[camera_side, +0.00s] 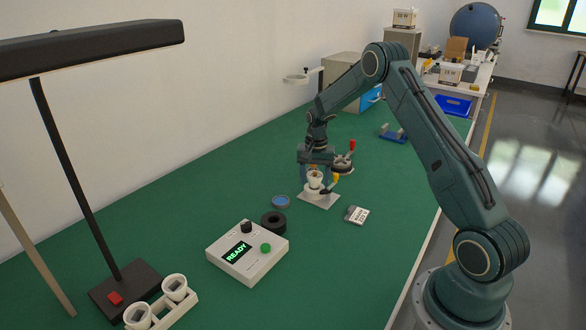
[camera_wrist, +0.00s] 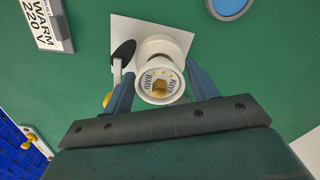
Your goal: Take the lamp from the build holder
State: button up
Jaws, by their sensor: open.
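The lamp (camera_wrist: 160,83) is white with a gold contact at the centre of its end and the word WARM printed around it. It stands in the build holder, whose white square base plate (camera_wrist: 179,35) lies on the green mat. The lamp also shows small in the side view (camera_side: 314,180), on the holder's plate (camera_side: 319,200). My gripper (camera_wrist: 162,70) is open, with one blue finger on each side of the lamp. Gaps show beside the lamp; contact is not clear. In the side view my gripper (camera_side: 315,172) is low over the holder and partly hides the lamp.
A WARM 220 V card (camera_side: 356,214), a black ring (camera_side: 273,223) and a blue-centred dish (camera_side: 281,201) lie close by. A red-knobbed fixture (camera_side: 344,162) stands just behind. A READY box (camera_side: 247,252) and a white rack (camera_side: 177,307) with two lamps are nearer the camera.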

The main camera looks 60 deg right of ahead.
jog(key=c, duration=0.7)
jog(key=shift+r, duration=0.2)
notch_tip(320, 180, up, 20)
jog(key=shift+f, duration=0.15)
dwell(0.8)
jog(key=shift+r, duration=2.2)
